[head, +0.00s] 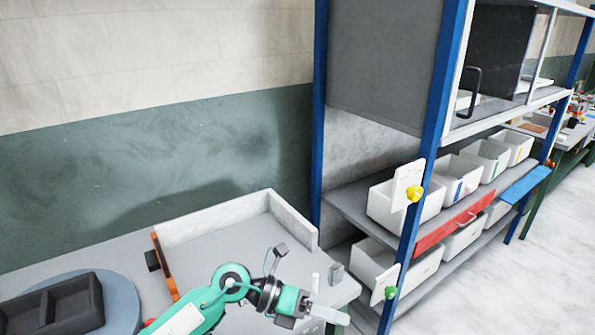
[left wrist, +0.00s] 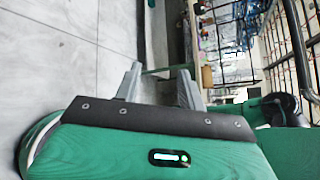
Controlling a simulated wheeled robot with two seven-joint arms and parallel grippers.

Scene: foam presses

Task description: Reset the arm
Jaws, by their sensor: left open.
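My left arm is green and comes in from the bottom of the head view. My left gripper (head: 330,313) is over the right front corner of the grey table (head: 215,250), pointing right. In the left wrist view its two grey fingers (left wrist: 158,88) stand apart with nothing between them, so it is open and empty. My right gripper does not show in either view.
A black tray (head: 88,305) lies on a blue-grey disc (head: 122,312) at the table's left. An orange upright plate (head: 165,265) and low white walls (head: 215,222) stand behind the arm. A blue-framed rack (head: 428,150) with white bins (head: 378,205) is on the right, near the gripper.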

